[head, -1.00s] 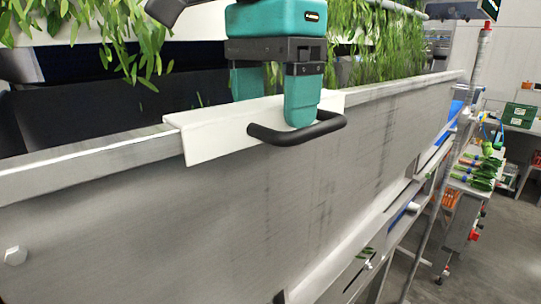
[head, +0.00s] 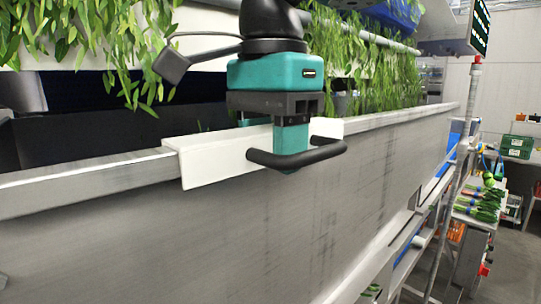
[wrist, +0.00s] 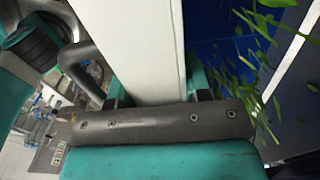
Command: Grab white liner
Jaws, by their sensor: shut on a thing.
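The white liner (head: 212,158) is a folded white strip hooked over the top rim of the grey metal tank wall. A black bar handle (head: 328,150) sticks out from its front. My gripper (head: 292,150) is teal and black and comes down from above at the liner's right part. One finger is in front of the wall, inside the handle loop; the other is hidden behind the liner. The jaws are shut on the liner. In the wrist view the white liner (wrist: 150,50) runs between the teal fingers, with the handle (wrist: 85,70) on the left.
The grey tank wall (head: 270,225) runs across the view toward the back right. Green leaves (head: 370,65) hang close behind and beside my gripper. A post (head: 470,110) and a bench with green bunches (head: 480,205) stand at the right.

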